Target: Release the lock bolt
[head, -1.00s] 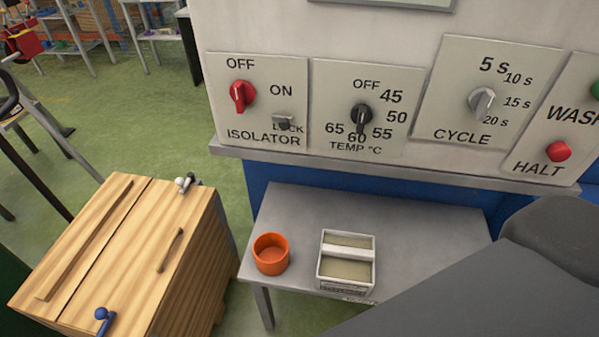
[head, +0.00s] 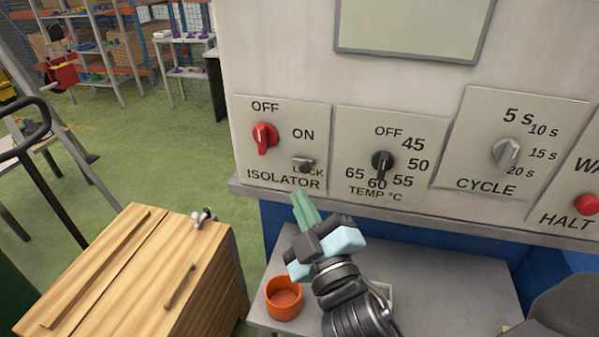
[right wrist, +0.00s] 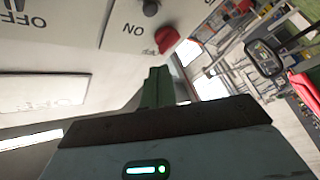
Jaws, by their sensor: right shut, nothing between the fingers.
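The lock bolt (head: 303,163) is a small grey knob above the word LOCK on the isolator panel (head: 250,150). It also shows at the top of the right wrist view (right wrist: 150,8). The red switch shows in the right wrist view too (right wrist: 167,40). My right gripper (head: 302,205), with green fingers, is shut and empty. In the head view its tips appear just below the isolator panel, apart from the bolt. My left gripper is out of view.
Right of the isolator are the temperature knob (head: 382,163), cycle knob (head: 506,153) and red HALT button (head: 587,204). A ledge (head: 420,218) runs below the panels. An orange cup (head: 284,298) stands on the grey table (head: 455,290). A wooden cabinet (head: 120,285) is at left.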

